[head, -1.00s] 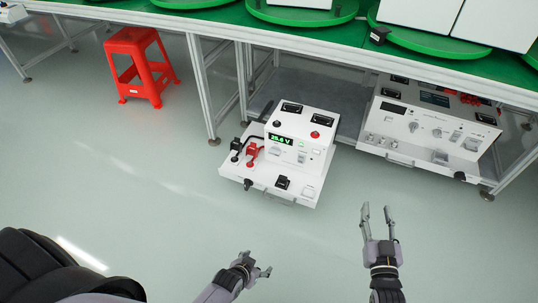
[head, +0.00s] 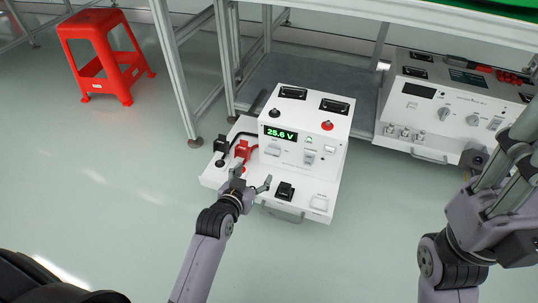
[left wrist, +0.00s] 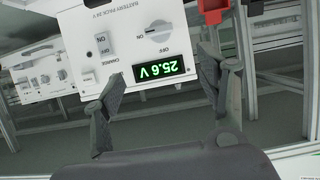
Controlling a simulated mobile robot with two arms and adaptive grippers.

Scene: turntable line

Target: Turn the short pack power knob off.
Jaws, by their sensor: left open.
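The short pack (head: 300,112) is a white box on a white base plate, with a green display reading 25.6 V. It also shows upside down in the left wrist view (left wrist: 75,22). Its power knob (left wrist: 158,30), pale and round with ON and OFF marks, lies above the display there. In the head view the knob (head: 273,149) is small and its setting is unclear. My left gripper (head: 252,180) is open and empty in front of the pack; its fingers (left wrist: 162,90) flank the display. My right gripper (head: 518,150) is large at the right edge, its fingertips not clearly visible.
A red connector (head: 243,150) and black one stand left of the display. A rocker switch (left wrist: 105,43) sits beside the knob. A wider white unit (head: 450,105) stands right, under the table (head: 430,12). A red stool (head: 100,50) is at left. Floor in front is clear.

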